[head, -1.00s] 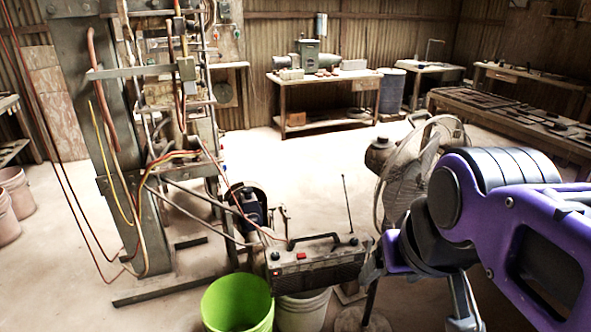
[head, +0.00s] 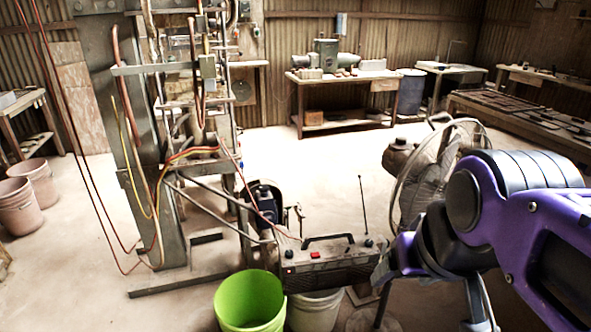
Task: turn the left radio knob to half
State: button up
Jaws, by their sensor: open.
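The radio (head: 335,268) is a dark, worn box with a black carry handle, a red button, a thin upright antenna and a speaker grille on its front. Its left knob (head: 290,253) is a small dark knob at the top left end; its pointer angle is too small to read. A right knob (head: 369,243) sits at the other end. My gripper (head: 430,293) is at the lower right, to the right of the radio and apart from the left knob. Its fingers look spread and empty, partly hidden by my purple arm.
A green bucket (head: 250,302) and a pale bucket (head: 315,310) stand in front of the radio. A standing fan (head: 425,170) is behind my arm. The press (head: 145,190) with hanging cables stands at left. Open floor lies behind the radio.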

aim_at(289, 254)
jog(key=u, duration=0.4)
jog(key=i+j+z, duration=0.15)
jog(key=j, duration=0.15)
jog(key=j+z, duration=0.1)
jog(key=j, duration=0.15)
jog(key=i+z, duration=0.6)
jog(key=z, duration=0.2)
